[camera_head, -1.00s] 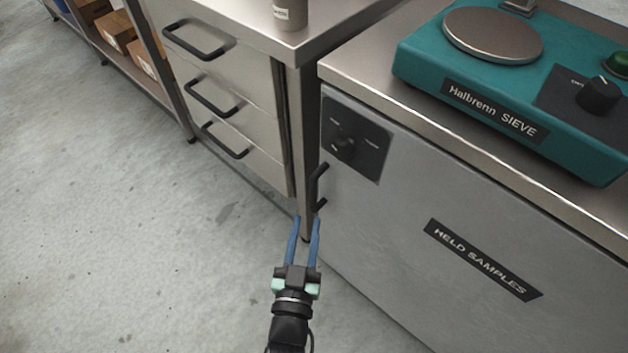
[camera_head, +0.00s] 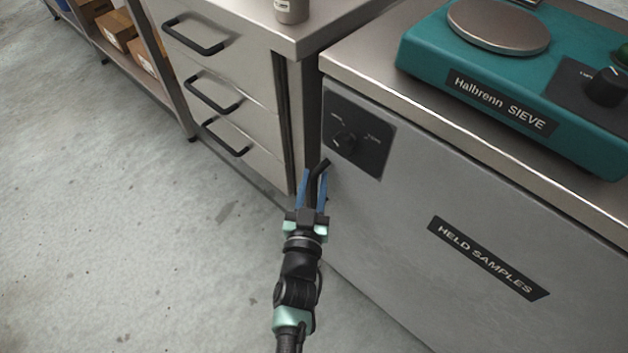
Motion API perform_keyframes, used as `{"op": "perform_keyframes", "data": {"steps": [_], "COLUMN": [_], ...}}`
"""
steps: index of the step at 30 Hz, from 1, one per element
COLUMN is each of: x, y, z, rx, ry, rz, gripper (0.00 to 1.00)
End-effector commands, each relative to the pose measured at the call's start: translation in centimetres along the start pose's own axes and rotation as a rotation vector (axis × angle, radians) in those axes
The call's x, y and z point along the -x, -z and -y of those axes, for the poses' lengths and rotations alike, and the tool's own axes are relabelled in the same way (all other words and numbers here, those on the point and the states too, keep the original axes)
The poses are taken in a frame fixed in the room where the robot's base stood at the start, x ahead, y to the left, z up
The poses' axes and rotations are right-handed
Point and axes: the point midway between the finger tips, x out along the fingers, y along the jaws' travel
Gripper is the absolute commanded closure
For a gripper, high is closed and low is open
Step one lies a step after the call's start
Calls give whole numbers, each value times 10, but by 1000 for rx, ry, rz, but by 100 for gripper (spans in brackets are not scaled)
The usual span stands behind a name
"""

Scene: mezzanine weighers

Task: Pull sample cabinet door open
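The sample cabinet door (camera_head: 400,235) is a grey panel labelled "HELD SAMPLES", and it stands closed against its frame. Its black bar handle (camera_head: 321,166) is at the upper left edge of the door, below a black panel with a rotary knob (camera_head: 346,142). My gripper (camera_head: 314,178) has its two blue fingers at the handle, one on each side of it as far as I can see. The fingers are apart, and the lower part of the handle is hidden between and behind them. I cannot tell whether they touch the bar.
A steel drawer unit (camera_head: 232,105) with black handles stands left of the cabinet. A teal sieve machine (camera_head: 520,95) sits on the cabinet's top. Boxes (camera_head: 115,28) lie on a shelf at the far left. The concrete floor (camera_head: 130,220) at left is clear.

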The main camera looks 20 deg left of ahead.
Motion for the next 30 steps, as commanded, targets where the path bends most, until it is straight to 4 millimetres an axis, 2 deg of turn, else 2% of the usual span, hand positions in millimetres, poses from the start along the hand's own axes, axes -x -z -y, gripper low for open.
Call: {"op": "perform_keyframes", "data": {"steps": [1,5,30], "x": [0,0,1], "y": [0,0,0], "z": [0,0,0], "rx": [0,0,0], "ry": [0,0,0], "rz": [0,0,0], "gripper": [77,100,100]}}
